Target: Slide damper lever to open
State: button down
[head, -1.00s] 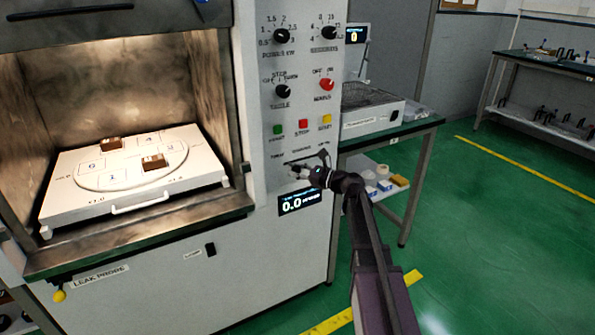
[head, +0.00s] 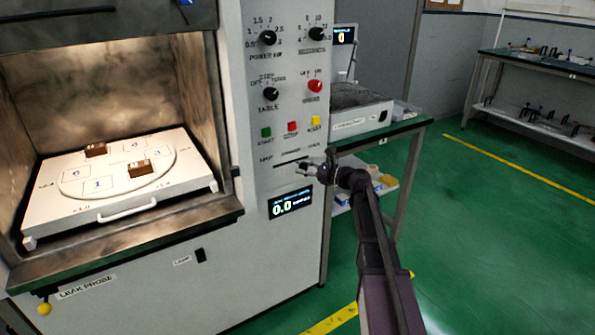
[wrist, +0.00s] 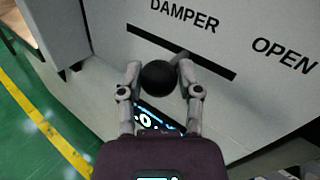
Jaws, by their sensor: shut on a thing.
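The damper lever ends in a round black knob (wrist: 158,78), seen in the wrist view between my two fingers. Its short stem (wrist: 181,57) comes out of a dark straight slot (wrist: 215,67) in the pale panel, around the middle of the slot's visible length. The word DAMPER stands above the slot and OPEN beyond its right end. My gripper (wrist: 160,92) is shut on the knob, one finger at each side.
A lit display (head: 291,203) reading 0.0 sits just below the slot. Dials and buttons (head: 291,127) are above. The open chamber with a white turntable tray (head: 120,212) is at left. A green-topped bench (head: 390,132) stands behind my arm at right.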

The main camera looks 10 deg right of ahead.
aim_at(297, 160)
jog(key=shift+w+d+r, duration=0.1)
jog(key=shift+w+d, duration=0.4)
jog(key=shift+d, duration=0.4)
jog(key=shift+w+d, duration=0.45)
jog(key=shift+d, duration=0.45)
jog(key=shift+c, duration=1.5)
grip_release()
jog(key=shift+s, duration=0.1)
jog(key=v, duration=1.2)
